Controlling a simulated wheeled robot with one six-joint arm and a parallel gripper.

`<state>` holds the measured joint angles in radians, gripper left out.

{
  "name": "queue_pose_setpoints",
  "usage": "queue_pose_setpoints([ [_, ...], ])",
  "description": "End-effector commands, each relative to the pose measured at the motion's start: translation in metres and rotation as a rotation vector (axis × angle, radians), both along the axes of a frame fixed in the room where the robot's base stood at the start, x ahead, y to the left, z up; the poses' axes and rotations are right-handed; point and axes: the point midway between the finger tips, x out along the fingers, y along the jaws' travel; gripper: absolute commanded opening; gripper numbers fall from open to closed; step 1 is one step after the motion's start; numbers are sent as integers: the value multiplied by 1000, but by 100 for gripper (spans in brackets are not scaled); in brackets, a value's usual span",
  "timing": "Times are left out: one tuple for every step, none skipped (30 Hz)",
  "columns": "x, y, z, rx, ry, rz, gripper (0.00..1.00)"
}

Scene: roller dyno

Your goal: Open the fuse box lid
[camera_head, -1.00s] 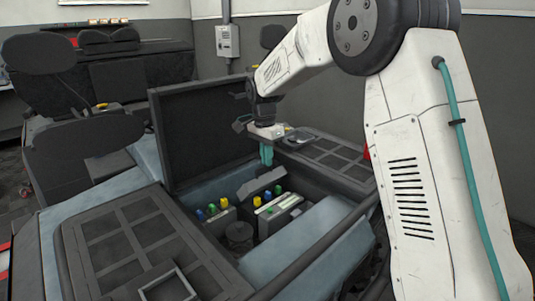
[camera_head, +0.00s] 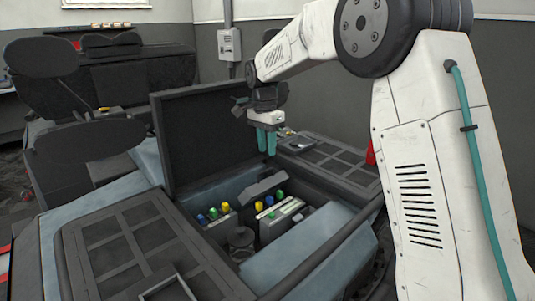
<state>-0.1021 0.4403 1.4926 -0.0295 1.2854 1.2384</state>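The fuse box (camera_head: 284,222) is a grey box inside the open compartment, with coloured caps in blue, green and yellow along its back edge. A dark grey tilted panel (camera_head: 264,187), seemingly its lid, stands raised behind the caps, so the box's top shows. My gripper (camera_head: 267,154) hangs above and behind this panel with its teal fingers pointing down. The two fingers show close side by side, and the gap between them is too small to judge. Nothing shows between them, and they look apart from the panel.
A second grey box (camera_head: 220,224) with coloured caps stands to the left in the compartment, by a dark round part (camera_head: 240,240). A large black panel (camera_head: 210,138) stands upright behind. Dark gridded covers lie left (camera_head: 125,250) and right (camera_head: 335,160). Air above the compartment's front is clear.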

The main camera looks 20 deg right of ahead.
Motion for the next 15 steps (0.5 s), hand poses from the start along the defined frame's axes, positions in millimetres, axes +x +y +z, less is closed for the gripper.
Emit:
queue_pose_setpoints([
  [0, 0, 5, 0, -1, 0, 30],
  [1, 1, 7, 0, 0, 0, 30],
  [1, 1, 9, 0, 0, 0, 30],
  [1, 1, 10, 0, 0, 0, 30],
  [1, 1, 11, 0, 0, 0, 30],
  [1, 1, 11, 0, 0, 0, 30],
  [1, 1, 11, 0, 1, 0, 30],
  [1, 1, 11, 0, 1, 0, 30],
  [1, 1, 11, 0, 1, 1, 30],
  [1, 1, 11, 0, 1, 0, 30],
  [1, 1, 11, 0, 1, 0, 30],
  [0, 1, 11, 0, 0, 0, 21],
  [0, 1, 12, 1, 0, 1, 13],
  [-1, 0, 12, 4, -3, 1, 5],
  [-3, -1, 13, 9, -10, 2, 0],
])
